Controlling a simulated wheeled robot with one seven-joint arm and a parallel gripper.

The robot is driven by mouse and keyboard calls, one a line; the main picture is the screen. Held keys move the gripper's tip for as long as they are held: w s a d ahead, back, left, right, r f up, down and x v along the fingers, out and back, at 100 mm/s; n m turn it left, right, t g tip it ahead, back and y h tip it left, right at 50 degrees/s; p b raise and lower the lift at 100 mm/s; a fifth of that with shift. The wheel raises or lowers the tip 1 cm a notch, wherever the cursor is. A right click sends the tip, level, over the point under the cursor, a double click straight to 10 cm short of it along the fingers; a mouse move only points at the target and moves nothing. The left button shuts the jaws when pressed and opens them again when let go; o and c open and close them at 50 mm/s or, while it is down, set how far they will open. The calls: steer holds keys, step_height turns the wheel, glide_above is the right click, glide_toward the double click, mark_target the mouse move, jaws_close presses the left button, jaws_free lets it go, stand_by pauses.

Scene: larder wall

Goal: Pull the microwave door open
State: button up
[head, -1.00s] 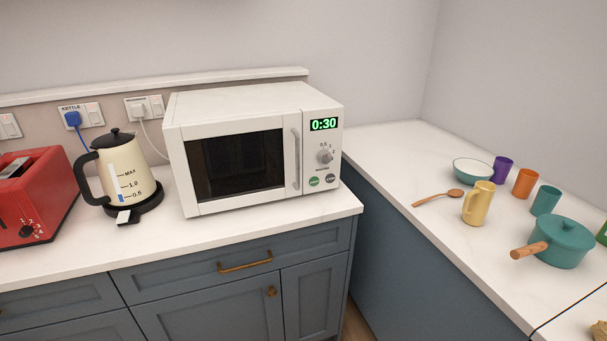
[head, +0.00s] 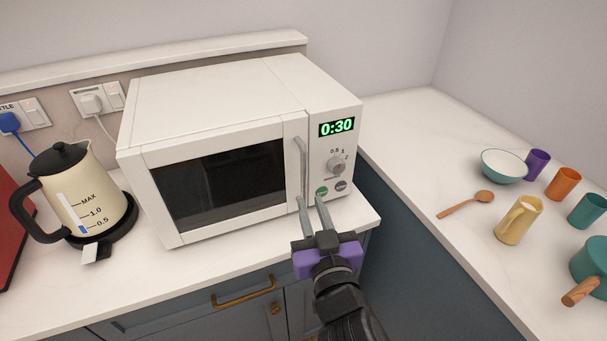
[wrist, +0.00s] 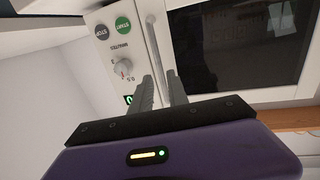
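The white microwave (head: 220,95) stands on the counter with its dark-windowed door (head: 225,183) shut. The door's upright bar handle (head: 301,160) is at the door's right edge; it also shows in the wrist view (wrist: 152,42). My gripper (head: 309,200) is in front of the handle's lower end, its two fingers apart. In the wrist view the handle runs into the gap between my fingers (wrist: 161,80). I cannot tell whether the fingers touch it or how far they reach around it.
The control panel (head: 335,160), showing 0:30, is right of the handle. A cream kettle (head: 85,195) stands left of the microwave.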

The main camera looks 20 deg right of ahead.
mark_target(304, 181)
steer(key=w, duration=0.2)
steer(key=w+d+p, duration=0.1)
steer(key=w, duration=0.2)
steer(key=w+p, duration=0.1)
steer(key=w, duration=0.2)
steer(key=shift+w+d+r, duration=0.1)
steer(key=shift+d+r, duration=0.2)
steer(key=shift+r, duration=0.1)
jaws_close()
stand_by(1.1)
